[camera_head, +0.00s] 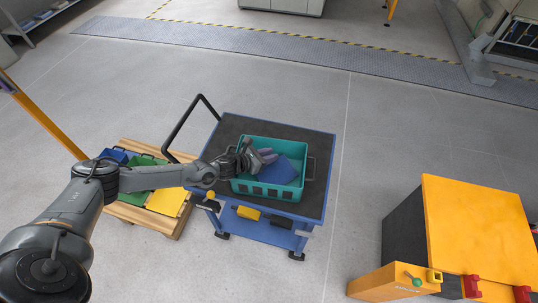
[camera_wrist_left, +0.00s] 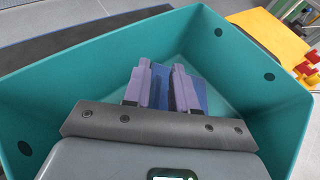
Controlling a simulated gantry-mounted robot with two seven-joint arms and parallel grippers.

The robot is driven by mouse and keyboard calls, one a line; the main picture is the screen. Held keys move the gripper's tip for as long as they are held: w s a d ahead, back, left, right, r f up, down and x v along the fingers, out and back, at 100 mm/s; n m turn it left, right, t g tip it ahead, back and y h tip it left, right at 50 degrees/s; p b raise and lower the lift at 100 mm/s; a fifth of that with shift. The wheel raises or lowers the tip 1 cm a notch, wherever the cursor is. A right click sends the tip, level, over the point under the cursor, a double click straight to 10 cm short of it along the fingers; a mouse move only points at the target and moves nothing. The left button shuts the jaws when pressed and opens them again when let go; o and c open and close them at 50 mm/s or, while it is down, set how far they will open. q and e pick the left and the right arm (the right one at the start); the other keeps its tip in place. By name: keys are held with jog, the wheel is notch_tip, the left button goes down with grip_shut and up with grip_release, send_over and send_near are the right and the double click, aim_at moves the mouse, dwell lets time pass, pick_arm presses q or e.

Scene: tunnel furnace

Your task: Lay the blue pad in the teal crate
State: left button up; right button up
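The blue pad (camera_head: 281,172) is inside the teal crate (camera_head: 268,191), toward its right side, and looks slightly tilted. The crate stands on the dark top of a blue cart. My left gripper (camera_head: 268,156) reaches into the crate from the left, at the pad's upper left edge. In the left wrist view, its two purple-grey fingers (camera_wrist_left: 164,88) stand apart. The blue pad (camera_wrist_left: 199,92) shows between and to the right of them, beyond the fingertips. The fingers hide part of it, and any contact is unclear. The crate walls (camera_wrist_left: 245,68) surround the fingers. My right gripper is not in view.
The blue cart (camera_head: 326,172) has a black handle at its left. A wooden pallet (camera_head: 158,222) with blue, green and yellow bins stands left of it. An orange-topped unit (camera_head: 475,225) is at the right. The floor between is clear.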

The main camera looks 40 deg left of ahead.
pick_arm(q)
jog(key=shift+o, duration=1)
jog(key=shift+r, duration=0.15)
jog(key=shift+r+p, duration=0.3)
jog(key=shift+p, duration=0.1)
jog(key=shift+r+p, duration=0.35)
jog(key=shift+r, duration=0.15)
jog(key=v, duration=1.1)
jog(key=shift+s+p, duration=0.35)
jog(key=shift+s, duration=0.05)
jog(key=shift+a, duration=0.1)
